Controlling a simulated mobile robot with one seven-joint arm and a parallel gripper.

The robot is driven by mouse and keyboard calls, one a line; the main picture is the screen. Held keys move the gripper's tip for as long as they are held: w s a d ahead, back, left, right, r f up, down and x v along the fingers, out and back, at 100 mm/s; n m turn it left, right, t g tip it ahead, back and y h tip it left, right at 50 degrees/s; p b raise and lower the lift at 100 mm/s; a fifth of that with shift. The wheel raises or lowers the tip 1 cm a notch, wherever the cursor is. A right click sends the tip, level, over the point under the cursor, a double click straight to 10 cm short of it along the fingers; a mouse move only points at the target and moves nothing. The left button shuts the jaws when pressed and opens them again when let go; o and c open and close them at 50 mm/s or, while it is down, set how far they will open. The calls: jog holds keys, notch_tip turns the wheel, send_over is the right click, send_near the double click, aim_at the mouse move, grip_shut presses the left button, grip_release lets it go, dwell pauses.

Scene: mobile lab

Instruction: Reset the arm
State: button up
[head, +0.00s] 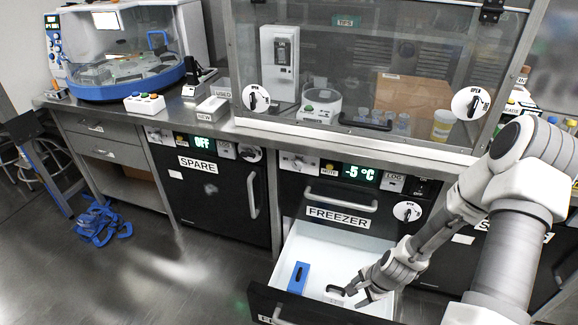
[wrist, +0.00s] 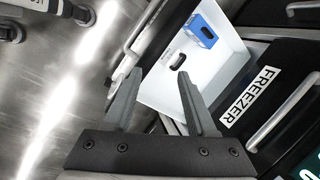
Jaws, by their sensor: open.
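My gripper (wrist: 160,100) is open and empty, with its two grey fingers apart in the wrist view. In the head view, my gripper (head: 350,293) is over the right part of the open freezer drawer. The white drawer (head: 340,255) is pulled out below the freezer front (head: 338,215). A blue block (head: 297,277) with a dark slot sits in the drawer's left part, and it also shows in the wrist view (wrist: 200,32). A small dark-slotted white item (wrist: 178,62) lies near it in the wrist view. Whether my fingers touch anything is not clear, but nothing is between them.
The drawer's black front panel (head: 310,310) juts over the floor. A glass-fronted hood (head: 370,70) stands on the bench above. The closed spare unit (head: 215,195) is to the left. Blue items (head: 100,220) lie on the floor at left; the floor between is clear.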

notch_tip(320, 180, up, 25)
jog(key=n+h, duration=0.3)
jog(key=n, duration=0.5)
jog(key=s+a+r+n+t, duration=0.2)
jog(key=s+r+n, duration=0.1)
jog(key=s+r, duration=0.5)
jog(key=s+a+r+n+t, duration=0.1)
jog(key=s+a+r+n, duration=0.25)
jog(key=s+r, duration=0.5)
notch_tip(320, 180, up, 16)
jog(key=w+p, duration=0.2)
jog(key=p, duration=1.2)
jog(key=shift+d+f+y+p, duration=0.15)
jog(key=shift+d+y+p, duration=0.15)
jog(key=shift+d+p, duration=0.15)
